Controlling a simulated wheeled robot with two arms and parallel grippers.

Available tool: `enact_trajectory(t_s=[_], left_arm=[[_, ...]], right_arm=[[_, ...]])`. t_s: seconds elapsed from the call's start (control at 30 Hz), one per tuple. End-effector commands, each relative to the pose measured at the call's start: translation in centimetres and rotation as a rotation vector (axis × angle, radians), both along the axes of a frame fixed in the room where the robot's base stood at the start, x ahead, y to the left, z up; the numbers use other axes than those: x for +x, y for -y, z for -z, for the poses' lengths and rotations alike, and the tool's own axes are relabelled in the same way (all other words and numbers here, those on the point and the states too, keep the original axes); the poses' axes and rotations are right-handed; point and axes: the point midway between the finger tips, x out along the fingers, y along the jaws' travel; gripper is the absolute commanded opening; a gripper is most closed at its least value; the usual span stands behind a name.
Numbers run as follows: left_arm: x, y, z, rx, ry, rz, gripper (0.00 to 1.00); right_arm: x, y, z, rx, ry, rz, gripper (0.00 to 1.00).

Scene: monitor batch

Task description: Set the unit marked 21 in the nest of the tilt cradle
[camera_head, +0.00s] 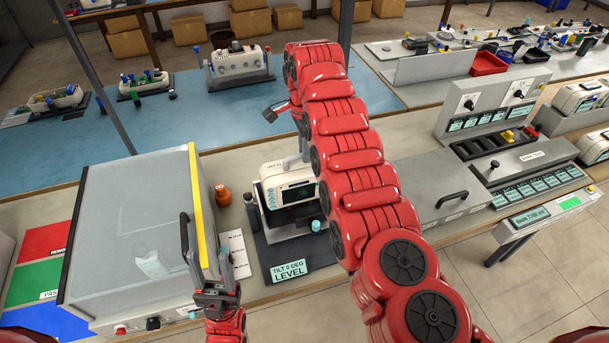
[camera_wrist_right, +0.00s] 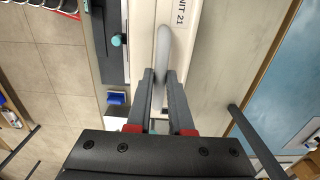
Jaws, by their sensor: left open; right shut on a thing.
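The white unit (camera_head: 270,190) has a dark screen on its front and a grey carry handle on top. In the right wrist view its label reads "NIT 21" on the unit (camera_wrist_right: 145,30), the first letter cut off. My right gripper (camera_wrist_right: 161,78) is shut on the handle (camera_wrist_right: 163,45); in the head view my right arm hides much of that grip. The unit is over the tilt cradle (camera_head: 262,248), whose sign reads "TILT 0 DEG LEVEL". I cannot tell whether it rests in the nest. My left gripper (camera_head: 212,262) is open and empty, left of the cradle.
A large grey box (camera_head: 135,230) with a yellow edge and black handle stands left of the cradle, beside my left gripper. A grey test station (camera_head: 495,115) is at the right. A blue mat (camera_head: 180,130) lies behind.

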Motion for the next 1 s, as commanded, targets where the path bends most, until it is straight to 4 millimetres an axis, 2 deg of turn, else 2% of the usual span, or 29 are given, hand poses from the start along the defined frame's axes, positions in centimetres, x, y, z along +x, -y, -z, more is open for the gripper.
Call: enact_trajectory(t_s=[0.03,0.1,0.6,0.97,1.0], left_arm=[[0.0,0.0,-0.9,0.0,0.001,0.0,0.5],[0.0,0.0,-1.3,0.0,0.001,0.0,0.5],[0.0,0.0,-3.3,0.0,0.001,0.0,0.5],[0.0,0.0,-3.0,0.0,0.001,0.0,0.5],[0.0,0.0,-3.1,0.0,0.001,0.0,0.5]], right_arm=[[-0.1,0.0,0.5,-0.001,-0.005,0.0,0.0],[-0.1,0.1,1.4,0.0,-0.004,0.0,0.0],[-0.1,0.1,6.4,0.0,-0.005,0.002,0.0],[0.1,0.0,7.0,0.002,0.0,0.0,0.0],[0.0,0.0,6.9,0.002,-0.001,0.0,0.27]])
